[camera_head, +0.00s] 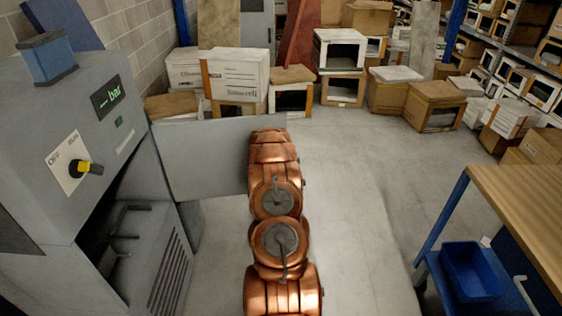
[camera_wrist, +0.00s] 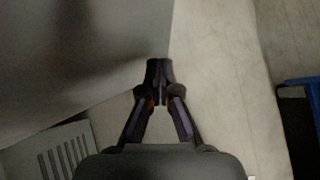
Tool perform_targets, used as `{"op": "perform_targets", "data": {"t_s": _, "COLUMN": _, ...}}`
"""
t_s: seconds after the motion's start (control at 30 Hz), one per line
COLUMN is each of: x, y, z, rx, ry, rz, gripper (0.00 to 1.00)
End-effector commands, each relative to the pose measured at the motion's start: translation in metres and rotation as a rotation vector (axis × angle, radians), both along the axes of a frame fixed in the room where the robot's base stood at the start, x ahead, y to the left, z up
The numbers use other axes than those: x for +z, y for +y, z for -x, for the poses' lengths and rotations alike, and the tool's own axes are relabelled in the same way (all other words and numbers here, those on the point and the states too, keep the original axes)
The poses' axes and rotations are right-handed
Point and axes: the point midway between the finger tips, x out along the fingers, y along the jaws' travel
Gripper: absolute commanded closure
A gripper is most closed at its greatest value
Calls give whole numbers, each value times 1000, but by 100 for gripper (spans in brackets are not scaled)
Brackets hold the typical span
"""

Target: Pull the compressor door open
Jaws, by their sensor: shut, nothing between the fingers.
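The grey compressor (camera_head: 75,150) stands at the left in the head view, with a display, a yellow-and-black knob (camera_head: 85,168) and a dark open compartment. Its door (camera_head: 200,155) is a flat grey panel swung out from the front, reaching right to behind my arm. In the wrist view a grey panel, seemingly the door (camera_wrist: 70,60), fills the upper left. My gripper (camera_wrist: 159,70) is shut and empty, its tips at the panel's right edge in the picture. I cannot tell whether they touch it. My arm hides the gripper in the head view.
A wooden-topped bench (camera_head: 525,195) with a blue bin (camera_head: 470,270) stands at the right. Boxes (camera_head: 235,75) line the back wall, and racks (camera_head: 520,70) stand at the back right. The concrete floor (camera_head: 360,180) between door and bench is clear.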

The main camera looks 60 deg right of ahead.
Motion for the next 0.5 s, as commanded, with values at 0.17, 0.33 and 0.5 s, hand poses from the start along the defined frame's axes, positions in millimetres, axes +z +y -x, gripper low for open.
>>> {"op": "perform_targets", "data": {"t_s": 0.17, "x": -4, "y": 5, "z": 5, "rx": -2, "ry": -2, "rz": 0, "gripper": 100}}
{"op": "perform_targets", "data": {"t_s": 0.33, "x": -5, "y": 12, "z": 9, "rx": -1, "ry": -1, "rz": 0, "gripper": 100}}
{"op": "perform_targets", "data": {"t_s": 0.5, "x": -4, "y": 19, "z": 13, "rx": -1, "ry": -1, "rz": 0, "gripper": 100}}
